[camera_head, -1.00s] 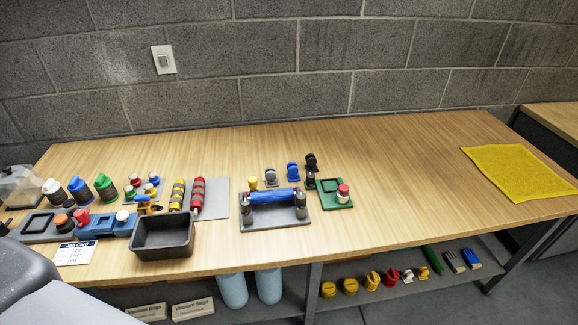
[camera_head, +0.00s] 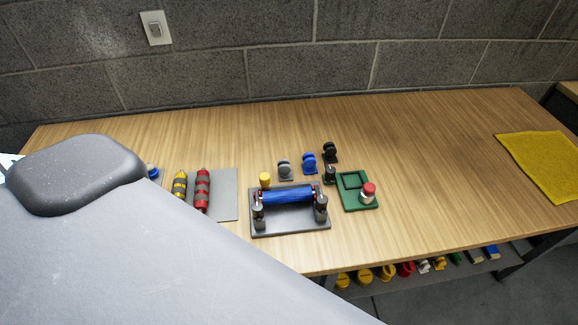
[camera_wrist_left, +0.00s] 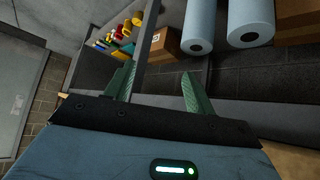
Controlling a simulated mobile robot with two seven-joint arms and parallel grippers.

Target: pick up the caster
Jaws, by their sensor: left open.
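Three small casters stand in a slanting row at the back middle of the bench in the head view: a grey one (camera_head: 285,169), a blue one (camera_head: 309,163) and a black one (camera_head: 330,152). I cannot tell which one the task means. My left gripper (camera_wrist_left: 157,92) shows in the left wrist view with its two green fingers apart and nothing between them. It faces the shelf under the bench, away from the casters. In the head view my left arm fills the lower left and its gripper is not visible there. My right gripper is in neither view.
A grey stand with a blue roller (camera_head: 288,195) lies in front of the casters. A green tray (camera_head: 352,204) with a red-topped part is to the right. Red and yellow rollers lie left on a grey plate (camera_head: 228,196). The bench's right middle is clear up to a yellow mat (camera_head: 545,165).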

